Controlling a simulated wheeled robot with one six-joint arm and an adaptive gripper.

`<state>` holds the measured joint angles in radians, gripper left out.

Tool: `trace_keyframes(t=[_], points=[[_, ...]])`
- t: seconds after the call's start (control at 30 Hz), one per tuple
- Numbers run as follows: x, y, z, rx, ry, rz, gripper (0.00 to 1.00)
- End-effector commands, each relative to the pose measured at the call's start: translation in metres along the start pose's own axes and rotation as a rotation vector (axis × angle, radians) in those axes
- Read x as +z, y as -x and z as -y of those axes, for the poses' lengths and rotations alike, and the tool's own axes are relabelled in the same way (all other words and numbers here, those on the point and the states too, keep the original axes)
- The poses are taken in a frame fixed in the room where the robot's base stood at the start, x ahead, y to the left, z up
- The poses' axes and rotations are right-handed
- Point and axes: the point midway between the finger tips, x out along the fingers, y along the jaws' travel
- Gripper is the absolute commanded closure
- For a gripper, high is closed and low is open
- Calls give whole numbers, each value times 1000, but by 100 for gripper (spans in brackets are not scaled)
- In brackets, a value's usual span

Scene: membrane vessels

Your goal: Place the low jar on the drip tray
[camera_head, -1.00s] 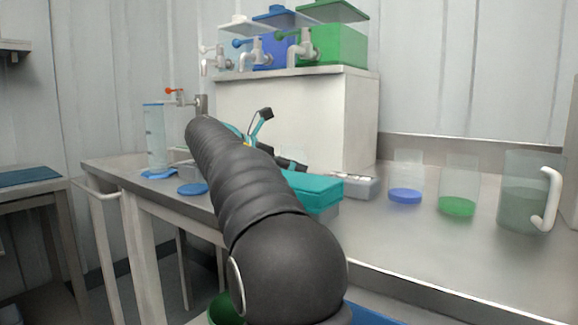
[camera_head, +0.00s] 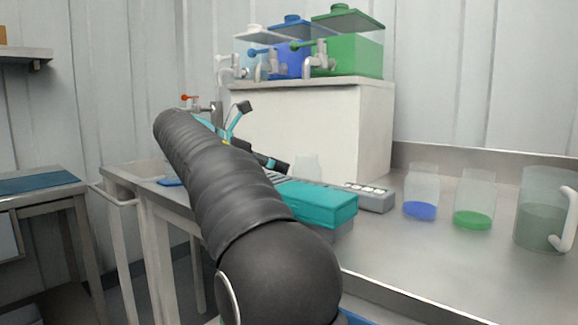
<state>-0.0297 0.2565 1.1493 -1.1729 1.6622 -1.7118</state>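My gripper (camera_head: 262,135) is beyond my dark arm, with its teal-and-black fingers spread apart and nothing visible between them. A small clear jar (camera_head: 307,167) stands just right of the fingers, behind the teal box, its lower part hidden; it may be the low jar. Jars with blue (camera_head: 421,208) and green (camera_head: 473,218) contents stand farther right on the steel bench. I cannot identify the drip tray for certain. A red-handled tap (camera_head: 195,105) shows at the left bench, the area below it largely hidden by my arm.
A teal-lidded box (camera_head: 318,200) and grey rack (camera_head: 372,196) lie right of my arm. A handled jug (camera_head: 543,212) stands far right. A white stand (camera_head: 325,130) holds tapped tanks, including a green one (camera_head: 355,58). A blue mat (camera_head: 38,183) lies on the separate left table.

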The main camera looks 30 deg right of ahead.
Motion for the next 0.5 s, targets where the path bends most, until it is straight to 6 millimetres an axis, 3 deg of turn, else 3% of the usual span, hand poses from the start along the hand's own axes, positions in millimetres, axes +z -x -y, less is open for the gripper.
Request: trace_keyframes(t=[0.2,0.5], points=[[1,22,0,1,0,0,3],[0,25,0,-1,-1,0,3]])
